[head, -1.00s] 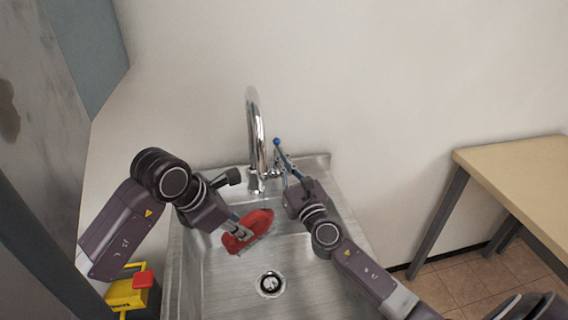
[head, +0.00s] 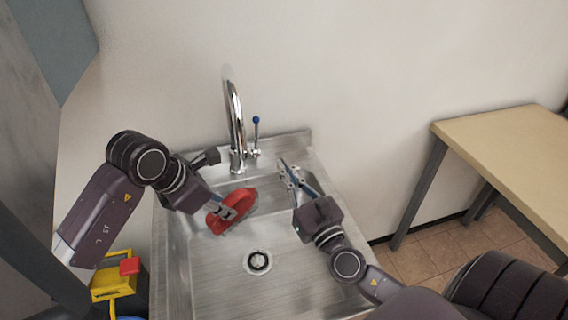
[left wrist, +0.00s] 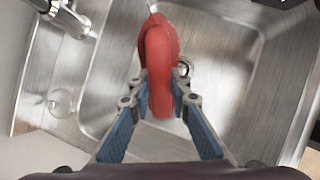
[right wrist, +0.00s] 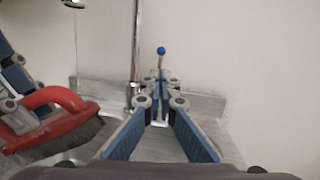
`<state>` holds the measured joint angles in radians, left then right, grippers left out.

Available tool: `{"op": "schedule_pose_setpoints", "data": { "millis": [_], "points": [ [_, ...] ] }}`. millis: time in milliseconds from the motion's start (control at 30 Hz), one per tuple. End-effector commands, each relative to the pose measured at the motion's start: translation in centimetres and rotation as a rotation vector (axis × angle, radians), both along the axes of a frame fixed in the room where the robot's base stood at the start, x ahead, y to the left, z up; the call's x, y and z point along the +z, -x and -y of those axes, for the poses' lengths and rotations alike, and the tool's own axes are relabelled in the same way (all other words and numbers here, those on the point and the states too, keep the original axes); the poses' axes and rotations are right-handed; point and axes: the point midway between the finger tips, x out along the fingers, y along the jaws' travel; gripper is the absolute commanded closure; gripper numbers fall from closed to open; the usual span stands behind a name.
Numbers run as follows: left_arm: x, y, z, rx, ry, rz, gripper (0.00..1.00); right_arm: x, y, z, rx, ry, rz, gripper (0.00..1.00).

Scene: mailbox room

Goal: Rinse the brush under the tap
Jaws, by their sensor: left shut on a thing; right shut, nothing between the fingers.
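A red brush (head: 238,208) is held above the steel sink, near the tap. My left gripper (head: 228,212) is shut on its red handle; in the left wrist view the handle (left wrist: 158,62) sits between the fingers. In the right wrist view the brush (right wrist: 62,112) shows its dark bristles facing down. The chrome tap (head: 235,120) stands at the back of the sink, its lever (head: 255,135) blue-tipped and upright. My right gripper (head: 285,167) is shut and empty, right of the tap and apart from the lever.
The sink basin (head: 205,285) has a round drain (head: 257,262). A yellow bucket (head: 112,285) with a red part stands at left. A wooden table (head: 510,140) is at right. The wall (head: 340,60) rises behind the sink.

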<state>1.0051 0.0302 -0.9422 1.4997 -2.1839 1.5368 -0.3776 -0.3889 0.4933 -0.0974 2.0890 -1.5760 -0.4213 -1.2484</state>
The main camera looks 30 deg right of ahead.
Motion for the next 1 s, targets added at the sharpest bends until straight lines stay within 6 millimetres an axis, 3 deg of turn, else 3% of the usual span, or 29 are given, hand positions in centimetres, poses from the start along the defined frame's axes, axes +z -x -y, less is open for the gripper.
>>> {"op": "schedule_pose_setpoints", "data": {
  "millis": [133, 267, 400, 567, 767, 1000],
  "points": [
    [0.0, 0.0, 0.0, 0.0, 0.001, 0.0, 1.0, -0.8, -1.4, 0.0, 0.03, 0.087, -0.031, 1.0],
    [0.0, 0.0, 0.0, 0.0, 0.001, 0.001, 1.0, -2.6, -4.3, 0.4, 0.094, 0.266, -0.092, 1.0],
    [0.0, 0.0, 0.0, 0.0, 0.001, 0.0, 1.0, -4.3, -7.8, 1.7, 0.192, 0.511, -0.153, 1.0],
    [0.0, 0.0, 0.0, 0.0, 0.001, 0.0, 1.0, -5.1, -10.6, 3.8, 0.31, 0.764, -0.175, 1.0],
    [0.0, 0.0, 0.0, 0.0, 0.001, 0.0, 1.0, -3.6, -12.4, 6.9, 0.452, 1.036, -0.114, 1.0],
    [0.0, 0.0, 0.0, 0.0, 0.001, 0.0, 1.0, 0.9, -11.9, 10.0, 0.568, 1.284, 0.077, 1.0]
  ]
}}
